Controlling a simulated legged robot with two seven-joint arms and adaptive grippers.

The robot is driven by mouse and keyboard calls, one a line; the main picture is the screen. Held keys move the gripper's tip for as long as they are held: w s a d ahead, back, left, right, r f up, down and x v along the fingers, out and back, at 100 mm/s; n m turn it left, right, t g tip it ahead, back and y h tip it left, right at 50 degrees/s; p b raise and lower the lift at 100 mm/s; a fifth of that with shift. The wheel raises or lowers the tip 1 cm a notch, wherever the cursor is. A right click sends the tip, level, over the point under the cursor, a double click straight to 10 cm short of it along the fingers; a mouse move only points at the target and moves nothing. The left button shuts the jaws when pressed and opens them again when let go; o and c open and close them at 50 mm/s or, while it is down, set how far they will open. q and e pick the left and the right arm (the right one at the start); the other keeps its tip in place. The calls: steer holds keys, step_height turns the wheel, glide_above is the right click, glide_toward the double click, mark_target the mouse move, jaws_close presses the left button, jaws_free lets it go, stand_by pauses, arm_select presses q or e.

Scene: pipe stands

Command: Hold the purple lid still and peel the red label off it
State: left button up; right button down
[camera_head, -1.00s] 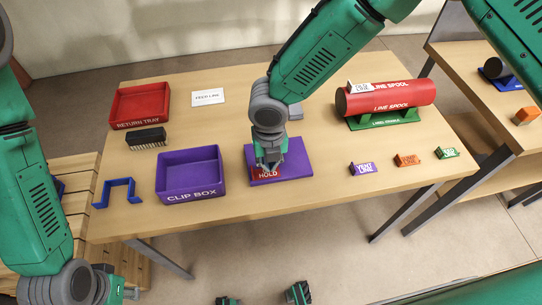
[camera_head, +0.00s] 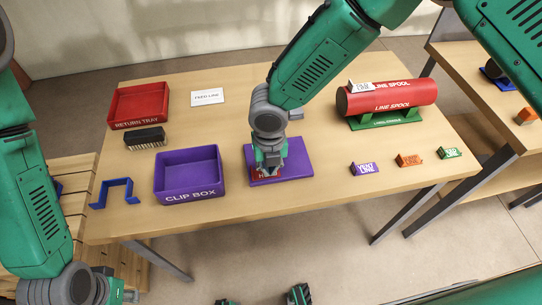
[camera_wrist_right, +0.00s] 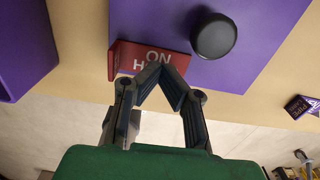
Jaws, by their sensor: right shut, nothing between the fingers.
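The purple lid (camera_head: 296,160) lies flat on the table; it also shows in the right wrist view (camera_wrist_right: 272,45) with a round black knob (camera_wrist_right: 213,36). The red label (camera_head: 260,175) lies along the lid's near edge. In the right wrist view the label (camera_wrist_right: 128,57) has white lettering, partly hidden by my fingers, and its left end looks turned up. My right gripper (camera_head: 271,172) is over the label with its fingertips (camera_wrist_right: 160,68) together and empty; I cannot tell if they touch it. My left gripper (camera_head: 128,296) hangs at the lower left, away from the lid, its jaws unclear.
A purple clip box (camera_head: 190,190) stands left of the lid, with a blue bracket (camera_head: 115,191), black brush (camera_head: 146,138) and red return tray (camera_head: 140,104) beyond. A red spool (camera_head: 390,98) on a green stand is at the back right. Small tags (camera_head: 366,169) sit at the right.

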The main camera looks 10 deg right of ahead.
steer(key=shift+f, duration=0.55)
stand_by(1.4)
steer(key=shift+r, duration=0.1)
steer(key=shift+r+p, duration=1.95)
steer(key=shift+r, duration=0.55)
